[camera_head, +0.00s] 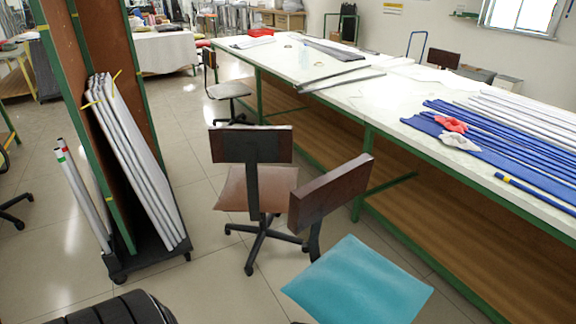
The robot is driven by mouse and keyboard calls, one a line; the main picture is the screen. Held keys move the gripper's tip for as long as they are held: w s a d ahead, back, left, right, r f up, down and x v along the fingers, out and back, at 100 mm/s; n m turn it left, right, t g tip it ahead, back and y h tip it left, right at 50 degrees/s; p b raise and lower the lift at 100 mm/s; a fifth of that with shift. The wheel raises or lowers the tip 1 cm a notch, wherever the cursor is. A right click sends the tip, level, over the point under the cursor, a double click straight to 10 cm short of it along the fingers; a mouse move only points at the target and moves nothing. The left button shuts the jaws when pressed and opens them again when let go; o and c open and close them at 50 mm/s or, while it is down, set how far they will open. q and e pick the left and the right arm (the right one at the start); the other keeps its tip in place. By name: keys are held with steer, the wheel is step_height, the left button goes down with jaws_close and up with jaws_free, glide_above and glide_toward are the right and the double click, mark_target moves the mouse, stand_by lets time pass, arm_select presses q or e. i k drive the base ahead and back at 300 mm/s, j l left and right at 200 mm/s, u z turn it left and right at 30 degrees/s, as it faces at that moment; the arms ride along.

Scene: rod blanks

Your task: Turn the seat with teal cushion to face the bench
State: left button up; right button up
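The seat with the teal cushion (358,284) is at the bottom right of the head view, close to me. Its dark brown backrest (331,190) stands on the cushion's far left side, on a dark post. Its base is cut off by the lower edge of the picture. The bench (388,97) has a white top on a green frame with a brown lower panel, and runs along the right, just beyond the seat. Neither of my grippers shows.
A brown-cushioned swivel chair (252,187) stands just left of the teal seat, its backrest toward me. Another chair (227,90) is farther back by the bench. A wheeled rack (150,262) with white rods stands left. Tiled floor (215,285) is clear between rack and chairs.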

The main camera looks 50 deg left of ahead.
mark_target(350, 283)
steer(key=u, duration=1.15)
